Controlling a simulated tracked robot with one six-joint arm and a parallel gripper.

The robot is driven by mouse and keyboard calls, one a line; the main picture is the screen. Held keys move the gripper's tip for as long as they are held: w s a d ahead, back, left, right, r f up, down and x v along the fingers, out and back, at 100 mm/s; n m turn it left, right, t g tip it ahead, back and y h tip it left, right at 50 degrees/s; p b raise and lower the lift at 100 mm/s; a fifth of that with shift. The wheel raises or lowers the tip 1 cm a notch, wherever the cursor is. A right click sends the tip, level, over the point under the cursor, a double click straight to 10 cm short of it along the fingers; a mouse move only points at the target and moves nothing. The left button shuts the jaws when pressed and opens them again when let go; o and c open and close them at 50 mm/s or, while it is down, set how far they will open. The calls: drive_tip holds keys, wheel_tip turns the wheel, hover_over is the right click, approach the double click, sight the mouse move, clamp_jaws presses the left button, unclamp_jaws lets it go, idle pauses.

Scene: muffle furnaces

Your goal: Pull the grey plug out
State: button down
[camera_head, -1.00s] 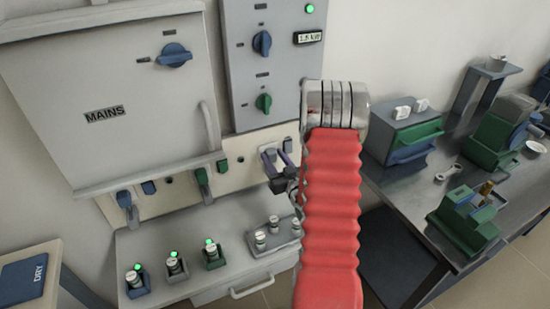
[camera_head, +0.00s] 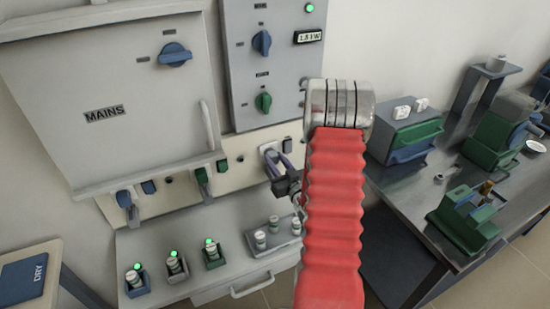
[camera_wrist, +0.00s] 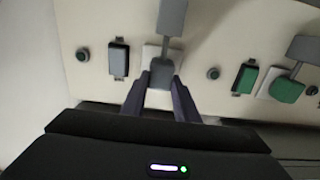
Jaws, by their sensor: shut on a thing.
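The grey plug (camera_wrist: 162,72) sits at a pale socket plate (camera_wrist: 149,54) on the wall strip in the wrist view. A grey strap-like piece (camera_wrist: 172,18) rises above it. My gripper (camera_wrist: 163,78) is shut on the plug, with one dark finger on each side. In the head view my gripper (camera_head: 276,160) reaches the strip below the grey control panel, just left of my red arm. The plug itself is mostly hidden there by the fingers. I cannot tell any gap between plug and socket.
A green plug (camera_wrist: 287,90) and a small dark switch (camera_wrist: 119,59) flank the socket. Blue (camera_head: 124,199) and green (camera_head: 202,177) plugs sit further left on the strip. Below is a grey bench with several capped cylinders (camera_head: 260,240). A metal table (camera_head: 410,196) stands right.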

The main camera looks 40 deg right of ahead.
drive_tip(key=shift+v, duration=1.1)
drive_tip(key=shift+f, duration=0.1)
drive_tip(key=c, duration=1.4)
unclamp_jaws()
drive_tip(key=shift+o, duration=0.2)
drive_tip(key=shift+s, duration=0.1)
